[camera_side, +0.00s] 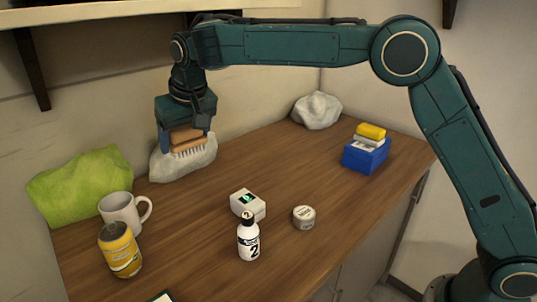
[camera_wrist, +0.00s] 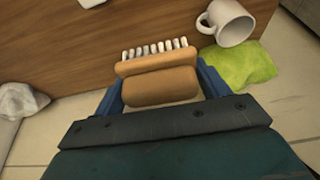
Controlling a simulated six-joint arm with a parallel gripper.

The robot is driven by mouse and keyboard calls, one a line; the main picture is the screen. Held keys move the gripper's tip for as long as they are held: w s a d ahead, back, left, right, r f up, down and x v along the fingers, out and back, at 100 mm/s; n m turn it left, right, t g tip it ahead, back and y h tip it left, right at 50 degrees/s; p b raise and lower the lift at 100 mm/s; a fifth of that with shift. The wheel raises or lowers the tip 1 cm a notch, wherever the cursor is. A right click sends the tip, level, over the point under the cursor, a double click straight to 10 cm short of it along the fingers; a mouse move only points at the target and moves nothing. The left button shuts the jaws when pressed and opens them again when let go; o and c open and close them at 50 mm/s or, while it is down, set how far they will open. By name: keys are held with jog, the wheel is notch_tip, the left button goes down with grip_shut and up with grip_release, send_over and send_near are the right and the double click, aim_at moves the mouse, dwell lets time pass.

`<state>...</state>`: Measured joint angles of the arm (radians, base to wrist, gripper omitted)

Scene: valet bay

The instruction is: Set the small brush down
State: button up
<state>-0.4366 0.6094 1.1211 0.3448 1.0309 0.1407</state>
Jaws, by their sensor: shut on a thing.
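The small brush (camera_side: 187,141) has a tan wooden body and pale bristles. My gripper (camera_side: 186,140) is shut on it, with a blue finger at each end. In the side view the brush is held at the back left of the wooden counter (camera_side: 180,230), in front of a whitish crumpled cloth, bristles facing down. Whether it touches the cloth or hangs above it I cannot tell. In the wrist view the brush (camera_wrist: 158,78) lies between the blue fingers (camera_wrist: 160,92), its row of bristles pointing to the top of the picture.
Left are a green cloth (camera_side: 85,184), a white mug (camera_side: 119,210) and a yellow can (camera_side: 121,250). A white box (camera_side: 246,204), a bottle (camera_side: 248,240) and a round tin (camera_side: 303,217) stand mid-counter. A blue box (camera_side: 366,157) is at right. The whitish cloth (camera_side: 168,168) is behind the brush.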

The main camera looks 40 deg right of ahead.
jog(key=s+d+m+h, duration=0.2)
jog(key=d+m, duration=0.3)
jog(key=d, duration=0.8)
jog(key=m+g+h, duration=0.2)
jog(key=m+g, duration=0.3)
jog(key=m, duration=0.8)
send_over(347, 188)
jog(key=a, duration=0.2)
jog(key=f, duration=1.5)
jog(key=shift+d+f, duration=0.25)
jog(key=shift+f, duration=2.15)
jog(key=shift+f, duration=0.15)
jog(key=o, duration=1)
